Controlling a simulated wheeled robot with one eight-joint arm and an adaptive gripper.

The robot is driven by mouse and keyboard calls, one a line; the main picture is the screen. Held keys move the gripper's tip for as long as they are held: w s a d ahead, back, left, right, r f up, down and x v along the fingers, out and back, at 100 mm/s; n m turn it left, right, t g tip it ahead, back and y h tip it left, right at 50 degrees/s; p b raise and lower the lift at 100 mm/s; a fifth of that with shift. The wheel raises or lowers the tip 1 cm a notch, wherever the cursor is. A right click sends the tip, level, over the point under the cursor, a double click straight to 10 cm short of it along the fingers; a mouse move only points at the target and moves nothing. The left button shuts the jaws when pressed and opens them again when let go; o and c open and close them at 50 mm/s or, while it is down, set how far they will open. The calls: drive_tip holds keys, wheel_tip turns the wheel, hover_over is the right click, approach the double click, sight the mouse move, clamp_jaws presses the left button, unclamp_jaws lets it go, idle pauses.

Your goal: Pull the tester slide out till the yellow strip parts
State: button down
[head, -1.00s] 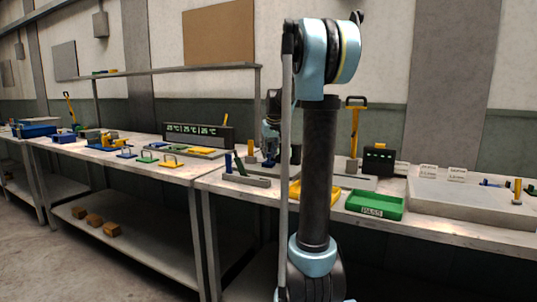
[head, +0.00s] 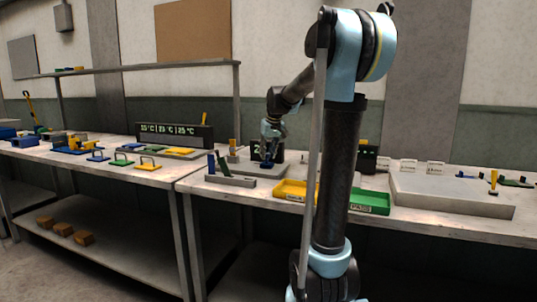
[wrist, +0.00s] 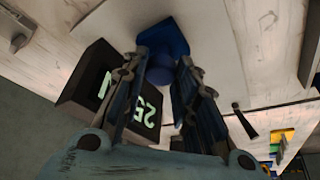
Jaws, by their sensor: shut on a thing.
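My gripper (head: 268,155) is at the tester (head: 280,171), a light grey base on the bench. In the wrist view my gripper (wrist: 163,90) has its two fingers on either side of a round blue knob (wrist: 160,73), shut on it. The knob joins a blue plate (wrist: 165,37), which appears to be the slide. A dark box with glowing green digits (wrist: 143,107) stands beside the fingers. I cannot make out a yellow strip at the tester, nor whether anything has parted.
A grey rack (head: 232,181) with blue and green upright pieces stands in front. A thick grey slab (head: 450,196) takes up the right of the bench.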

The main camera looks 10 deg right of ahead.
drive_tip(key=c, duration=1.3)
unclamp_jaws()
drive_tip(key=shift+w, duration=0.1)
drive_tip(key=v, duration=1.2)
